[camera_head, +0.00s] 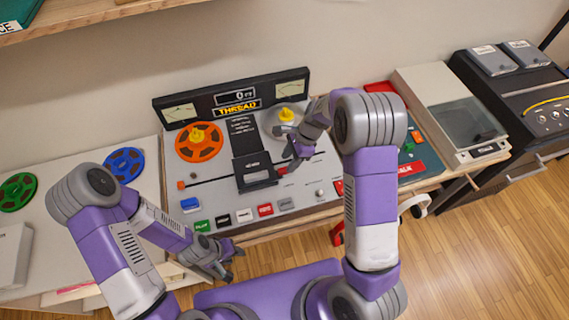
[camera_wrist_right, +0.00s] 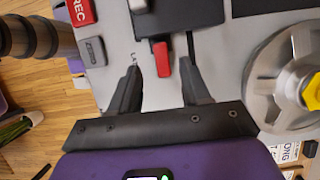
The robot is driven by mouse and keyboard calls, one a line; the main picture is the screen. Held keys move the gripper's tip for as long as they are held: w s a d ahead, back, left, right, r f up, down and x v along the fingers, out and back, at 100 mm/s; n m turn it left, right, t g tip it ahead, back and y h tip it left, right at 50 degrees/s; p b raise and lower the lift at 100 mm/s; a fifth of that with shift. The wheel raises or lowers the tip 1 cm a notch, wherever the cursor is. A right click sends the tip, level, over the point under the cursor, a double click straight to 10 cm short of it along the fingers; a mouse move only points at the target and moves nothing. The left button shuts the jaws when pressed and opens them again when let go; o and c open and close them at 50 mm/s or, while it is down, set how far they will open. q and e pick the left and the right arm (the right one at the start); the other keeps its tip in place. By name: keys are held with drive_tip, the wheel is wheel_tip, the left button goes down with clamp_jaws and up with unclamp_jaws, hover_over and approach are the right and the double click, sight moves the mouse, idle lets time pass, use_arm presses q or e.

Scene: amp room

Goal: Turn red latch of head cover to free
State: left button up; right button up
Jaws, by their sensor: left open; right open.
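The head cover (camera_head: 254,171) is a dark box in the middle of the tape deck; its edge shows at the top of the right wrist view (camera_wrist_right: 178,14). The red latch (camera_wrist_right: 160,68) sticks out from the cover's side. In the right wrist view it lies between the two fingertips of my right gripper (camera_wrist_right: 162,72), with gaps on both sides. In the head view the right gripper (camera_head: 295,158) is beside the cover's right side and the red latch is a small patch (camera_head: 282,170). My left gripper (camera_head: 224,262) is open and empty at the deck's front edge.
An orange reel (camera_head: 199,142) sits left on the deck and a metal hub with a yellow cap (camera_head: 286,115) at right. Several coloured buttons, including a red one (camera_head: 265,210), line the front. The meter panel (camera_head: 235,98) stands behind.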

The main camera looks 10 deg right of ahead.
sight(283, 169)
drive_tip(key=shift+b+x, duration=0.3)
drive_tip(key=shift+x, duration=1.9)
drive_tip(key=shift+w, duration=0.1)
clamp_jaws()
